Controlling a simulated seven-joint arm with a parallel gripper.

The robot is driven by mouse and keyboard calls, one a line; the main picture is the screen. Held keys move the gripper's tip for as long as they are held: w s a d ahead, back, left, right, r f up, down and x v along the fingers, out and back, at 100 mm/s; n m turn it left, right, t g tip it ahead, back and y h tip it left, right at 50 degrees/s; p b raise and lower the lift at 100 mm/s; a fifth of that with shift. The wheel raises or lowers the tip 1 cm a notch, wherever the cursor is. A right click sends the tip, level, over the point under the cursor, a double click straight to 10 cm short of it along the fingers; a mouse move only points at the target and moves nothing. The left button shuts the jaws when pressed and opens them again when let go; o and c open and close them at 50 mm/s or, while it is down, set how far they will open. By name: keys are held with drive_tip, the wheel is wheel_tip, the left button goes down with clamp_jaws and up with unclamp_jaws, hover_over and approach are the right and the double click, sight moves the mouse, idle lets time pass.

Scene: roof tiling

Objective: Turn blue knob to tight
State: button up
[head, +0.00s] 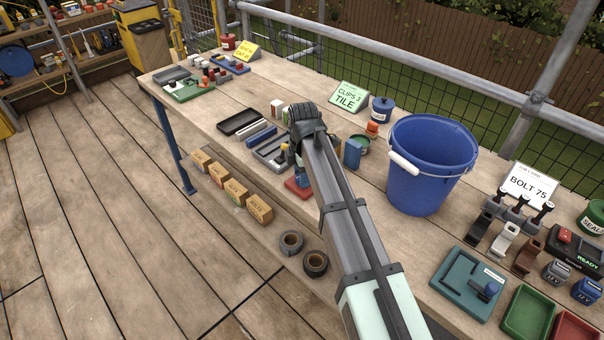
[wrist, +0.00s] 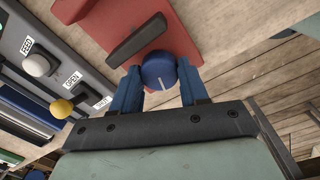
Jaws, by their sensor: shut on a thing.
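The blue knob (wrist: 159,71) is a round blue cap with a white pointer line, seen in the wrist view. It sits at the edge of a red base (wrist: 125,22) with a dark bar (wrist: 136,40) across it. My gripper (wrist: 160,82) has its two blue fingers shut on the knob, one on each side. In the head view my arm reaches over the bench, and the red base (head: 298,188) shows beside my gripper. The knob is hidden there by my gripper. No tight mark is readable.
A grey panel (wrist: 45,50) with white and yellow knobs and labels such as FEED and OPEN lies close to the left in the wrist view. A blue bucket (head: 432,165) stands right of my arm. A black tray (head: 240,122) lies behind left.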

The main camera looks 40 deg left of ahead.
drive_tip(key=shift+m, duration=1.4)
drive_tip(key=o, duration=1)
drive_tip(key=shift+o, duration=0.2)
drive_tip(key=shift+n, duration=0.3)
